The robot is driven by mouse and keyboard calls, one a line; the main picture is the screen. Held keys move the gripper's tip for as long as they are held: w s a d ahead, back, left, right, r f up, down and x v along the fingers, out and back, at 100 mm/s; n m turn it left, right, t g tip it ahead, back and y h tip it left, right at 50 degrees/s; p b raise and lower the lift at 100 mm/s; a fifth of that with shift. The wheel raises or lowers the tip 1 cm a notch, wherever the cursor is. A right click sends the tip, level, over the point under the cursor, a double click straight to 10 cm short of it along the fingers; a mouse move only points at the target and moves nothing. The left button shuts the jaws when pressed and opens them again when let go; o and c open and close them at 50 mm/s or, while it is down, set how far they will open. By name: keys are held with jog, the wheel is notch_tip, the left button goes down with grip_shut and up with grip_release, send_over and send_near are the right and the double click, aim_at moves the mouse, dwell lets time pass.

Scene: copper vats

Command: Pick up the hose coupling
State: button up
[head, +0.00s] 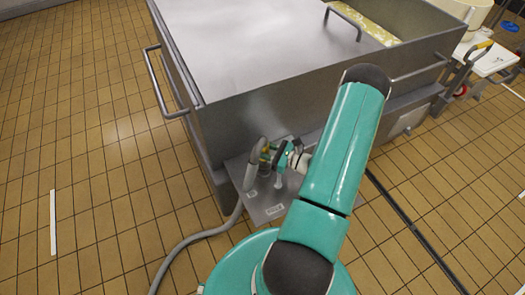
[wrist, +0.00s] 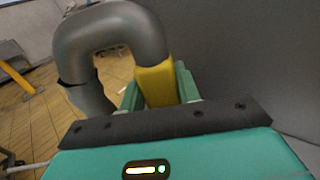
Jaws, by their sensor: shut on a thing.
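The hose coupling (wrist: 155,84) is the yellow end piece of a thick grey hose (wrist: 108,32), which arches over to the left in the wrist view. My gripper (wrist: 160,92) has its teal fingers on both sides of the coupling and is shut on it. In the head view, my gripper (head: 277,158) is beside the vat's near wall, above a grey metal plate (head: 238,173). A little yellow of the coupling (head: 265,155) shows there next to the grey hose (head: 251,166). The coupling's lower end is hidden by my gripper.
A large steel vat (head: 270,95) with a flat lid and side handles stands directly behind the plate. The hose runs down to the tiled floor (head: 110,190). The plate carries small labels and other fittings. A white table (head: 490,58) stands at the right. Floor at the left is clear.

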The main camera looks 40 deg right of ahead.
aim_at(263, 135)
jog(key=shift+r, duration=4.75)
jog(key=shift+r, duration=3.25)
jog(key=shift+w+a, duration=0.1)
